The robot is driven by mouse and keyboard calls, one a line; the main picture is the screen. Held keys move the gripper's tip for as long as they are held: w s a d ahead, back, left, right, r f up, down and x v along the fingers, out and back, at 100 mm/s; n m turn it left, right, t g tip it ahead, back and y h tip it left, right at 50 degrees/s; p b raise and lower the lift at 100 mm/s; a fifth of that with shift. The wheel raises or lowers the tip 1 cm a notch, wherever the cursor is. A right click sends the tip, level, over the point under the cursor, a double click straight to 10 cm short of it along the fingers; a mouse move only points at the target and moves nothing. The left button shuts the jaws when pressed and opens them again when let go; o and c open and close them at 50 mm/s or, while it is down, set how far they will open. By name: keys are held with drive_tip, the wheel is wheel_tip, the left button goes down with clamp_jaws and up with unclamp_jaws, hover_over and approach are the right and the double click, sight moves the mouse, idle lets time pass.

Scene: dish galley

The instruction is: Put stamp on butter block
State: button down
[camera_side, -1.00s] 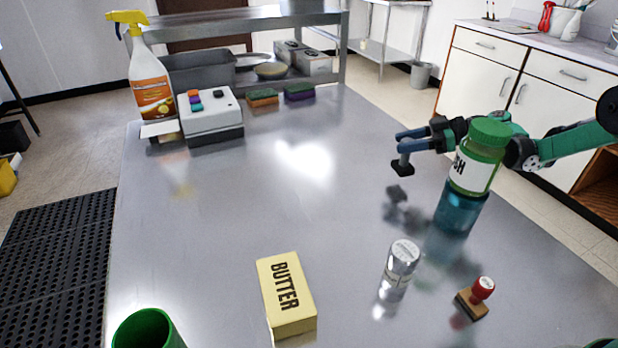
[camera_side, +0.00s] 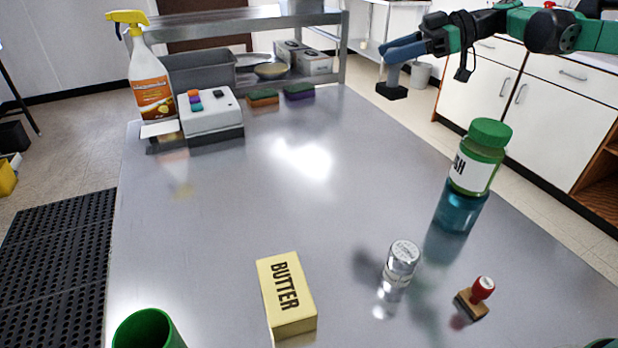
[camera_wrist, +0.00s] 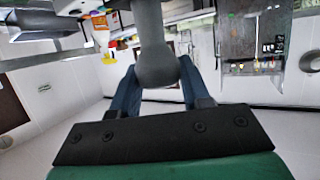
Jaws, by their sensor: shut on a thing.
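The yellow butter block (camera_side: 286,296), marked BUTTER, lies flat on the metal table at the front. My gripper (camera_side: 398,50), with blue fingers, is high above the table's back right part, well apart from the butter block. It is shut on a grey-handled stamp with a black base (camera_side: 391,91), which hangs below the fingers. In the wrist view its grey rounded handle (camera_wrist: 157,65) shows between the fingers; its base cannot be made out there. A second stamp (camera_side: 475,298), with a red handle and wooden base, stands on the table at the right front.
A silver tin (camera_side: 401,263) stands between butter block and red stamp. A green cup (camera_side: 147,330) is front left. A spray bottle (camera_side: 150,80) stands back left. The table's middle is clear.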

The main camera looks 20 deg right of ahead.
drive_tip(key=s+a+r+n+g+y, duration=0.1)
drive_tip(key=s+a+n+g, duration=0.15)
drive_tip(key=a, duration=0.45)
drive_tip(key=s+a+r+n+g, duration=0.1)
drive_tip(key=s+a+n+g, duration=0.15)
drive_tip(key=a, duration=0.55)
drive_tip(key=n+g, duration=0.3)
drive_tip(key=g, duration=0.2)
hover_over(284, 284)
wheel_tip(284, 284, down, 14)
drive_tip(key=shift+f, duration=2.15)
drive_tip(key=shift+f, duration=0.1)
drive_tip(key=shift+c, duration=2.1)
unclamp_jaws()
